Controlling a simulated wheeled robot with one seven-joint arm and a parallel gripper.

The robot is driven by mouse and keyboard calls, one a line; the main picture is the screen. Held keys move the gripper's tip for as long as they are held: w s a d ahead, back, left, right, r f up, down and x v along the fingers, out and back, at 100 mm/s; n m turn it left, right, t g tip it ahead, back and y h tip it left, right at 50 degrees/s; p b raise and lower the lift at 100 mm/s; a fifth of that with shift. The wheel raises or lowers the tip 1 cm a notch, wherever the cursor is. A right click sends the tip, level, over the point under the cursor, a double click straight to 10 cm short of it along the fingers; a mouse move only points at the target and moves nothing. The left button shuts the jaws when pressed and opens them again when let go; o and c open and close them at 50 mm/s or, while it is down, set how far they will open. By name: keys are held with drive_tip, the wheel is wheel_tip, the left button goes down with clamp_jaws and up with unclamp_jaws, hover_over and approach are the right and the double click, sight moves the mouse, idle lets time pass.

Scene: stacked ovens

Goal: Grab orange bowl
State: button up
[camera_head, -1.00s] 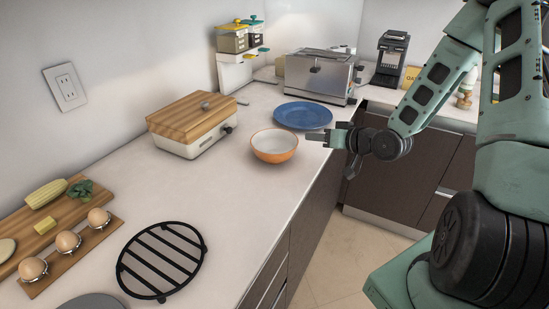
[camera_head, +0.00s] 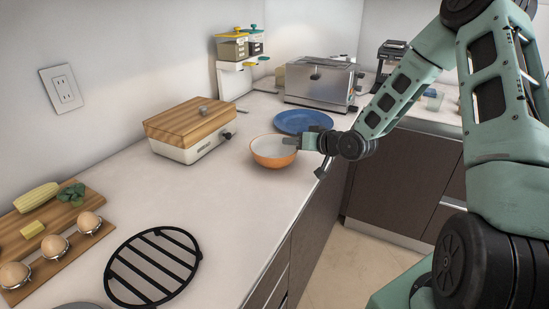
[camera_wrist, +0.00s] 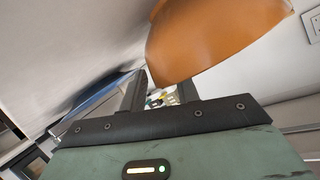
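The orange bowl (camera_head: 272,160), white inside, stands upright on the light counter, in front of the blue plate. My gripper (camera_head: 291,142) is at the bowl's right side, with a finger reaching over the rim. In the wrist view the orange bowl (camera_wrist: 210,40) fills the upper right, very close. There my gripper (camera_wrist: 161,76) is open, its two dark fingers apart, and the bowl's edge shows between them. I cannot tell whether either finger touches the bowl.
The blue plate (camera_head: 303,121) lies just behind the bowl, with a metal toaster (camera_head: 320,82) beyond. A wood-lidded box (camera_head: 190,130) stands to the left. A black rack (camera_head: 152,268) and a board with eggs (camera_head: 50,250) are nearer. The counter between bowl and rack is clear.

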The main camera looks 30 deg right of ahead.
clamp_jaws()
